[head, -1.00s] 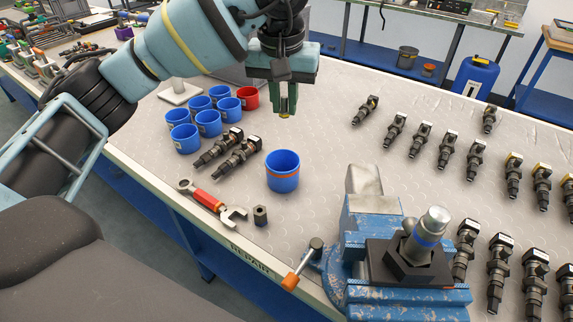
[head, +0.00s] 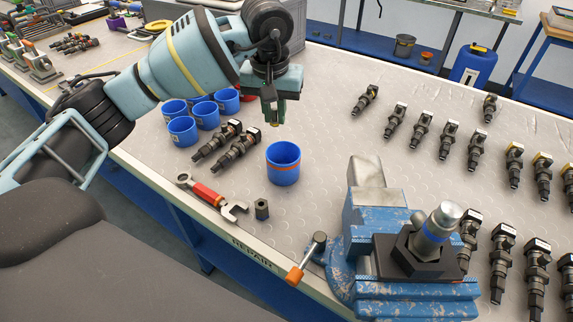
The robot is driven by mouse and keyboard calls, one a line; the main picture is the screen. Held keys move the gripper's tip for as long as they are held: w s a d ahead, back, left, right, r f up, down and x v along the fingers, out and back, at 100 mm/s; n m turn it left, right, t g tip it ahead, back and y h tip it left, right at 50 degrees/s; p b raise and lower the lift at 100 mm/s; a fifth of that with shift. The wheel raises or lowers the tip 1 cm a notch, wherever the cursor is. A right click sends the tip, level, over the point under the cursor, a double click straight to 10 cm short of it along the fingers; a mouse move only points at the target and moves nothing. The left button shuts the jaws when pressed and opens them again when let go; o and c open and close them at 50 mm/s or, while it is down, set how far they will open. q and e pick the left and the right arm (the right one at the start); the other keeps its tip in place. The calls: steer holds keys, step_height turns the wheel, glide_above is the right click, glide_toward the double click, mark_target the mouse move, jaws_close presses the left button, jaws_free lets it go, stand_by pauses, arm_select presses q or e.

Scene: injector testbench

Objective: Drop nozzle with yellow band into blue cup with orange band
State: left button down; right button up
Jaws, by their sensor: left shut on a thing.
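The blue cup with the orange band (head: 283,170) stands upright on the table near the middle of the head view. My left gripper (head: 273,115) is shut on a small nozzle (head: 274,124), of which only the lower tip with some yellow shows below the fingers. The gripper is above the table, just behind and slightly left of the cup's rim in the picture. The rest of the nozzle is hidden by the fingers. My right gripper is not in view.
Several plain blue cups (head: 182,131) stand left of the gripper. Two injectors (head: 217,145), a red-handled wrench (head: 207,194) and a small dark nut (head: 262,209) lie around the banded cup. A blue vise (head: 385,225) stands at the right front, with several injectors beyond it.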

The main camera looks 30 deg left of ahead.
mark_target(275, 121)
arm_select(q)
step_height(275, 121, down, 3)
steer(key=shift+f+b, duration=0.15)
steer(key=shift+b, duration=0.3)
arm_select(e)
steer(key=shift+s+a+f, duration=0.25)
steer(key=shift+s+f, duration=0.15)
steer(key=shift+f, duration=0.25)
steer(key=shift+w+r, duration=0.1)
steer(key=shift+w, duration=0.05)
arm_select(q)
steer(key=c, duration=1.3)
jaws_free()
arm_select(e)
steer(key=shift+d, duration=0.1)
arm_select(q)
steer(key=shift+s+d+r, duration=0.1)
steer(key=shift+s+r, duration=0.1)
steer(key=shift+r, duration=1.1)
steer(key=shift+s+r, duration=0.2)
steer(key=shift+r, duration=1.15)
steer(key=shift+s+d+r, duration=0.1)
steer(key=shift+s+r, duration=0.1)
steer(key=shift+r, duration=1.1)
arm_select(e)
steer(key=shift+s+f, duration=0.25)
arm_select(q)
steer(key=shift+a, duration=0.1)
steer(key=shift+f, duration=0.1)
